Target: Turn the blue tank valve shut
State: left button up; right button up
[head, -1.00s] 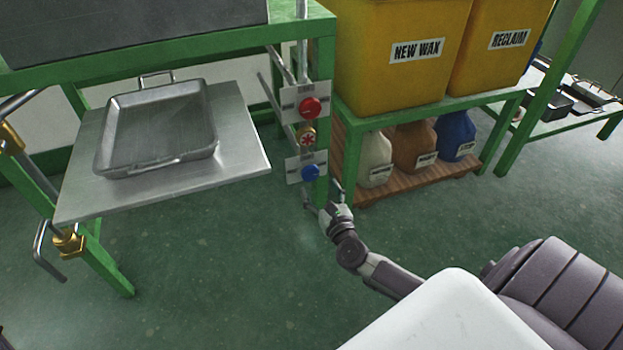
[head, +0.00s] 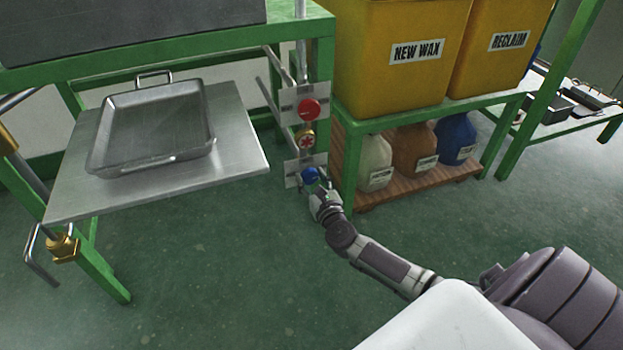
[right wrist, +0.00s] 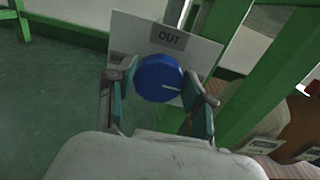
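The blue tank valve (head: 309,174) is a round knob on a grey plate (head: 293,183), the lowest of the controls on the green post. In the right wrist view the blue knob (right wrist: 159,78) has a white line pointing to the right, under a label reading OUT. My right gripper (head: 317,182) is at the knob. In the right wrist view its two fingers (right wrist: 158,103) stand apart, one on each side of the knob. I cannot tell whether either finger touches it. My left gripper is not in view.
A red knob (head: 309,109) and a brass valve with a red centre (head: 305,139) sit above the blue one. A metal tray (head: 189,150) lies on a shelf (head: 240,150) to the left. A green rack (head: 347,190) with yellow bins (head: 385,80) stands right.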

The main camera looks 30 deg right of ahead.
jog(key=shift+c, duration=1.3)
